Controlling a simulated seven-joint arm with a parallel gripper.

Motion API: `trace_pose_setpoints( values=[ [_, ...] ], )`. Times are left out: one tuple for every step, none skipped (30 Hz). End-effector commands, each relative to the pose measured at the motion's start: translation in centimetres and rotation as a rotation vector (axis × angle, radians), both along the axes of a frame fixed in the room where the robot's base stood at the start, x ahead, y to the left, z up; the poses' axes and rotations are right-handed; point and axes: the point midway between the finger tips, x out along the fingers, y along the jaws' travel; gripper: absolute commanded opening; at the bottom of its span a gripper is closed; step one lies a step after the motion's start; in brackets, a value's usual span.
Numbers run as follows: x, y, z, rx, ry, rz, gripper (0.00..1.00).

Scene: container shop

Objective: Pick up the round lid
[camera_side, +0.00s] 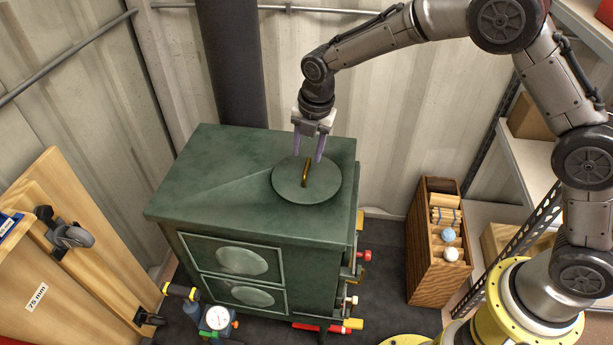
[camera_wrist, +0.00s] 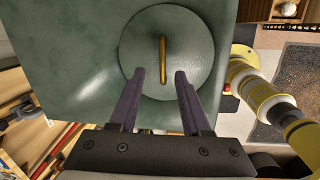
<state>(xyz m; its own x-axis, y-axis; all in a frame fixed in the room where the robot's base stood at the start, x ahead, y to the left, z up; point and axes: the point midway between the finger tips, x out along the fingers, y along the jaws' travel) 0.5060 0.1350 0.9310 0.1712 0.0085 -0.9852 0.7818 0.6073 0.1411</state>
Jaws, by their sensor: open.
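The round lid (camera_side: 289,187) is a dark green disc with a brass bar handle (camera_side: 306,173) standing on it. It lies on the flat top of the green stove (camera_side: 215,165), towards the right side. My gripper (camera_side: 308,160) is open and points down over the lid, with the handle close to its fingertips. In the wrist view the lid (camera_wrist: 191,40) and its handle (camera_wrist: 163,60) lie just beyond the open fingers (camera_wrist: 157,76). The handle is in line with the gap between the fingers, not visibly gripped. Whether the fingertips touch the lid cannot be told.
A dark stovepipe (camera_side: 234,65) rises behind the stove. A wooden box (camera_side: 432,275) with rolls and balls stands at the right. Wooden panels (camera_side: 95,265) lean at the left, near a gauge (camera_side: 216,317). The stove top left of the lid is clear.

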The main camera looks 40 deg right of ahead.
Motion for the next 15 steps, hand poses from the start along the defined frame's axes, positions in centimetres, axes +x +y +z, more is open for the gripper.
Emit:
trace_pose_setpoints(
  values=[
    [0.0,-0.1,-0.5,-0.002,0.004,0.0,0.48],
    [0.0,-0.1,-0.9,-0.002,0.004,0.0,0.48],
    [0.0,-0.2,-1.4,-0.002,0.004,0.0,0.48],
    [0.1,-0.2,-1.9,-0.001,0.005,0.0,0.48],
    [0.1,-0.2,-2.4,-0.002,0.006,0.0,0.48],
    [0.2,-0.3,-3.0,-0.001,0.005,0.0,0.48],
    [0.2,-0.3,-3.4,-0.002,0.006,0.0,0.48],
    [0.3,-0.3,-3.8,-0.001,0.005,0.0,0.48],
    [0.4,-0.2,-4.2,-0.002,0.004,0.0,0.48],
    [0.5,-0.2,-4.5,-0.002,0.004,0.0,0.48],
    [0.5,-0.3,-4.7,-0.002,0.004,0.0,0.48],
    [0.5,-0.2,-4.9,-0.001,0.003,0.0,0.48],
    [0.6,-0.2,-5.0,0.0,0.002,0.0,0.48],
    [0.6,-0.2,-5.0,-0.001,0.001,0.0,0.48],
    [0.6,-0.2,-5.1,-0.001,0.001,0.0,0.48]
  ],
)
